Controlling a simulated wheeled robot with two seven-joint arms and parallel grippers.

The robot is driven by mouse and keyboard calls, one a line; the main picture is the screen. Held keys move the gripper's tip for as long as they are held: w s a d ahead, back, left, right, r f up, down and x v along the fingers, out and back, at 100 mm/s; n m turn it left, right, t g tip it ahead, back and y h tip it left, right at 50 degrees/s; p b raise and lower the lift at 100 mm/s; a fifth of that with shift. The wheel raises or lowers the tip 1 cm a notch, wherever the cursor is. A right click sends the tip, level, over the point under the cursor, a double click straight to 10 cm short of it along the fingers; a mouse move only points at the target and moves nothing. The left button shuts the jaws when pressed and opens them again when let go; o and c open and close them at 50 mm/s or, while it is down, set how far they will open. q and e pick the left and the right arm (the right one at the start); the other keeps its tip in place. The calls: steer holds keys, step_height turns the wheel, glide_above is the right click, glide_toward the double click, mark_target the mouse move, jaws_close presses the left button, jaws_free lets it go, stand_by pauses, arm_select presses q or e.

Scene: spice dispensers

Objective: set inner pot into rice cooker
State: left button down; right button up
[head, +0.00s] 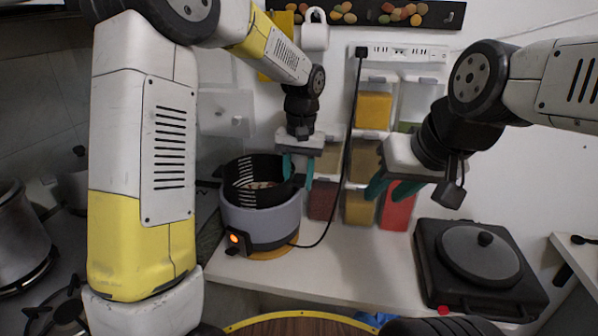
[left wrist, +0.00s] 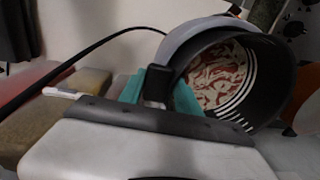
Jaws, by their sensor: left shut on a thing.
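The black inner pot (head: 236,176), with slotted white marks and pale reddish contents inside, stands at the grey rice cooker (head: 262,222) in the head view. Its rim rises above the cooker's grey wall; I cannot tell how deep its base sits. My left gripper (head: 298,172) is at the pot's right side, its teal fingers shut on the pot's dark handle. In the left wrist view the fingers clasp that handle (left wrist: 156,86) beside the pot (left wrist: 285,75). My right gripper (head: 390,190) is open and empty in front of the spice dispensers.
The cooker has a lit orange light and stands on a white counter (head: 345,265). A black hotplate with a lid (head: 480,255) is at the right. Spice dispensers (head: 373,108) hang on the back wall. A black cable (head: 340,170) runs down to the cooker.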

arm_select(q)
steer(key=shift+f, duration=1.3)
steer(key=c, duration=0.8)
jaws_free()
steer(key=shift+o, duration=0.2)
step_height(320, 180, up, 7)
steer(key=shift+d+r, duration=0.15)
steer(key=shift+r, duration=0.05)
steer(key=s+a+r+t+h, duration=0.2)
steer(key=s+a+r, duration=0.5)
steer(key=s+a, duration=0.15)
steer(key=s+a+f+n+t, duration=0.1)
steer(key=s+a+t, duration=0.3)
steer(key=s, duration=0.8)
steer(key=shift+s+a+n+h, duration=0.3)
steer(key=shift+a+h, duration=0.1)
